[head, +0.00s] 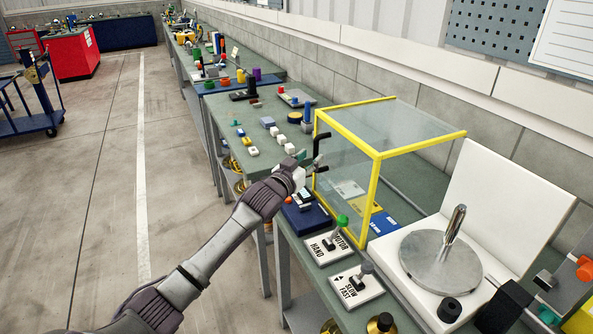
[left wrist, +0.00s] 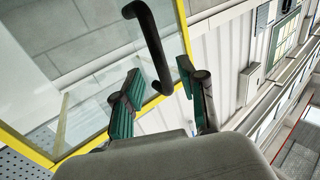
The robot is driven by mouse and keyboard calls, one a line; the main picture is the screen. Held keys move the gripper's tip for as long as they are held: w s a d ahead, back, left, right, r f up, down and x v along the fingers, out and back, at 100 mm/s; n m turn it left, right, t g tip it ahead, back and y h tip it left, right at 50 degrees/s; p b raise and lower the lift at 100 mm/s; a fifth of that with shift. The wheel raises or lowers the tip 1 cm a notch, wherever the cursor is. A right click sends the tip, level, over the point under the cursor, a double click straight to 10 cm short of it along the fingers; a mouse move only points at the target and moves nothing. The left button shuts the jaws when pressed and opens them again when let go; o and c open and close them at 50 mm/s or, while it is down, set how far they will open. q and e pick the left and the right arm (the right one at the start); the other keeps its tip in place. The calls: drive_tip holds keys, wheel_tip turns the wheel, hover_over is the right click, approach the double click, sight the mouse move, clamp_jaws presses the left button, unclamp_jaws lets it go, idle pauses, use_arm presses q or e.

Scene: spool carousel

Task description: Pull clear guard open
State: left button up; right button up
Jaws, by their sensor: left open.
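The clear guard is a see-through box with a yellow frame (head: 376,180) on the green bench in the head view. Its black handle (head: 318,146) is on the guard's left side. My left gripper (head: 309,164) is at the handle's lower part, with its fingers apart. In the left wrist view, the black bent handle (left wrist: 150,38) reaches down between the two green-padded fingers of my left gripper (left wrist: 158,88). A gap shows beside the handle, and I cannot tell whether either pad touches it. The guard's yellow edge (left wrist: 50,163) shows at the lower left. My right gripper is not in view.
A round metal plate (head: 440,262) with an upright spindle sits right of the guard. Two lever switches, HAND/MOTOR (head: 328,247) and SLOW/FAST (head: 356,287), stand near the bench's front edge. Several small blocks lie behind the gripper.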

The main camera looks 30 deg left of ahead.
use_arm(q)
drive_tip(key=s, duration=0.7)
drive_tip(key=shift+s+a, duration=0.25)
drive_tip(key=shift+s, duration=0.1)
